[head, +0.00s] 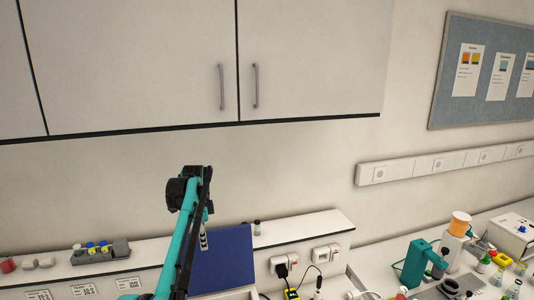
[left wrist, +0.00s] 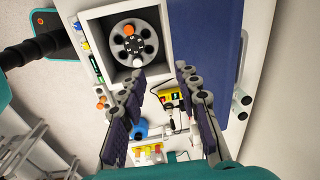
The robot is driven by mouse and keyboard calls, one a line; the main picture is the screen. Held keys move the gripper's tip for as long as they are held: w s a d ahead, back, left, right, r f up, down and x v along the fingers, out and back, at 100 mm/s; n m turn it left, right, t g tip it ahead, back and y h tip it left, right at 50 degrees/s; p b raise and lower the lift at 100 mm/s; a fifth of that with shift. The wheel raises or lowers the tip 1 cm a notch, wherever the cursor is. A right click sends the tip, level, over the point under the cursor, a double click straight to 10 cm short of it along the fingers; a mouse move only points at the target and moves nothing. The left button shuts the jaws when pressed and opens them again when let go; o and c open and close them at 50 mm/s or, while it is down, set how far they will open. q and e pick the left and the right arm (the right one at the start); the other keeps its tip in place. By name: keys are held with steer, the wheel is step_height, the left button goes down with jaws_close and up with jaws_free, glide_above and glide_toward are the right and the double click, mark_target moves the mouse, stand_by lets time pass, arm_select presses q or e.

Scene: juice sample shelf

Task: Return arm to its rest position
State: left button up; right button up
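My left arm (head: 182,240), teal with black joints, rises from the bottom of the head view in front of the wall and shelf. Its gripper is not clear in the head view. In the left wrist view my left gripper (left wrist: 160,76) has its two dark-padded fingers spread apart, with nothing held between them. Below it are a white box with a round dark rotor (left wrist: 133,46) and a small yellow device (left wrist: 172,97). My right arm and gripper are in neither view.
Wall cabinets (head: 140,60) hang above the arm. A shelf (head: 310,227) carries small coloured items at left; a blue panel (head: 222,262) stands in front of it. The bench at right holds a teal instrument (head: 414,262) and several containers. The wall between cabinets and shelf is bare.

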arm_select(q)
steer(key=s+d+f+n+t+b, duration=0.15)
steer(key=s+f+n+b, duration=0.25)
steer(key=s+f+b, duration=0.45)
steer(key=s+d+f+n+t+b, duration=0.15)
steer(key=s+f+n+b, duration=0.3)
steer(key=s+b, duration=0.65)
steer(key=s+f+n+t+b, duration=0.1)
steer(key=s+f+n+b, duration=0.1)
steer(key=s+f+b, duration=0.4)
steer(key=s+d+f+n+t+b, duration=0.1)
steer(key=s+f+n+t+b, duration=0.1)
steer(key=s+f+b, duration=0.5)
steer(key=s+f+n, duration=0.1)
steer(key=s+f, duration=0.2)
steer(key=f, duration=0.3)
steer(key=s+f, duration=0.3)
steer(key=f, duration=0.4)
steer(key=shift+s+f+n, duration=0.15)
steer(key=shift+s+n, duration=0.2)
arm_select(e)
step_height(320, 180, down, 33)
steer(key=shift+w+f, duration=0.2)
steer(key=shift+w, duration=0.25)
